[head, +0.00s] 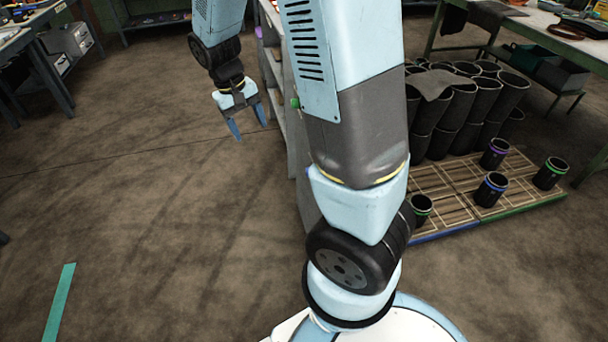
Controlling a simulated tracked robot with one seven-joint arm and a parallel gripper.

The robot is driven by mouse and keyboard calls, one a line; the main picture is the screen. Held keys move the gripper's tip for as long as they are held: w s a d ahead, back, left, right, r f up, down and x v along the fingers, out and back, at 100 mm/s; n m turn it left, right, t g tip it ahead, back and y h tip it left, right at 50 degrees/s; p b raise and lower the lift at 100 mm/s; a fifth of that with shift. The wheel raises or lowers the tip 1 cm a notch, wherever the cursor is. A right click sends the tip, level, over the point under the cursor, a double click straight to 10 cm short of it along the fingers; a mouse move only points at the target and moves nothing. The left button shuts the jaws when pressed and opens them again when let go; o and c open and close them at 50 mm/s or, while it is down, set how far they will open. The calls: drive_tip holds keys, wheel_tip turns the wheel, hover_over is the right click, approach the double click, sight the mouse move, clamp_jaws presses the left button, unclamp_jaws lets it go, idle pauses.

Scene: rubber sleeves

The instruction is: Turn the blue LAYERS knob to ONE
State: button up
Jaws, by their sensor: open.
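My gripper (250,130) hangs at the upper middle of the head view, its two blue fingers spread apart and pointing down, with nothing between them. It is in front of bare floor, left of a grey cabinet (297,155). I cannot make out the blue LAYERS knob or any ONE marking. My arm covers much of the cabinet. A small green round part (295,102) shows at the cabinet's edge beside my arm; what it is I cannot tell.
Black sleeves with a purple band (494,153), a blue band (490,189) and a green band (549,173) stand on a wooden pallet (455,208) at right. Several plain sleeves (465,100) are stacked behind. Tables stand at both upper corners. The left floor is clear, with green tape (60,300).

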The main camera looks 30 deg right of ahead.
drive_tip(key=w+f+n+g+h, duration=0.1)
drive_tip(key=w+f+h, duration=0.15)
drive_tip(key=f, duration=0.65)
drive_tip(key=w+f+g+h, duration=0.1)
drive_tip(key=f+h, duration=0.2)
drive_tip(key=f, duration=0.7)
drive_tip(key=n+t+h, duration=0.4)
drive_tip(key=n+h, duration=0.1)
drive_tip(key=h, duration=0.3)
approach(310, 172)
drive_tip(key=w+f+x, duration=0.1)
drive_tip(key=x, duration=0.7)
drive_tip(key=shift+w+d+f, duration=0.2)
drive_tip(key=shift+w+f, duration=0.1)
drive_tip(key=c, duration=1)
drive_tip(key=shift+n+g+y, duration=0.45)
drive_tip(key=shift+n+g, duration=0.05)
drive_tip(key=shift+n, duration=0.5)
